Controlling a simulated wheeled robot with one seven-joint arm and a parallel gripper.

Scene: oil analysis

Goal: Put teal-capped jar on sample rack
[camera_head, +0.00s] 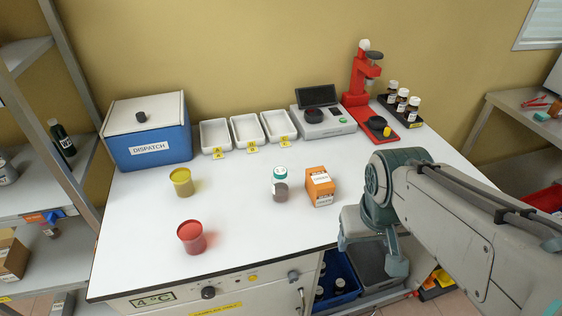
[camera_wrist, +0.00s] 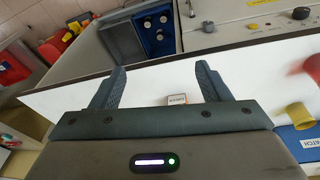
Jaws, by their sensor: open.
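The teal-capped jar (camera_head: 280,185) stands upright on the white worktop, left of a small orange box, in the head view. It is a clear jar with a greyish lower part, and I cannot make it out in the wrist view. A black rack (camera_head: 414,122) at the back right holds brown bottles with white caps; it looks like the sample rack. My gripper (camera_head: 375,245) is at the table's front edge, right of the jar and apart from it. In the wrist view my gripper (camera_wrist: 158,82) has its fingers spread wide with nothing between them.
The orange box (camera_head: 320,187) stands between the jar and my arm. A yellow cup (camera_head: 182,182) and red cup (camera_head: 191,237) stand left. White trays (camera_head: 246,130), a scale (camera_head: 323,120), a red press (camera_head: 361,80) and a blue dispatch box (camera_head: 150,140) line the back. The front middle is clear.

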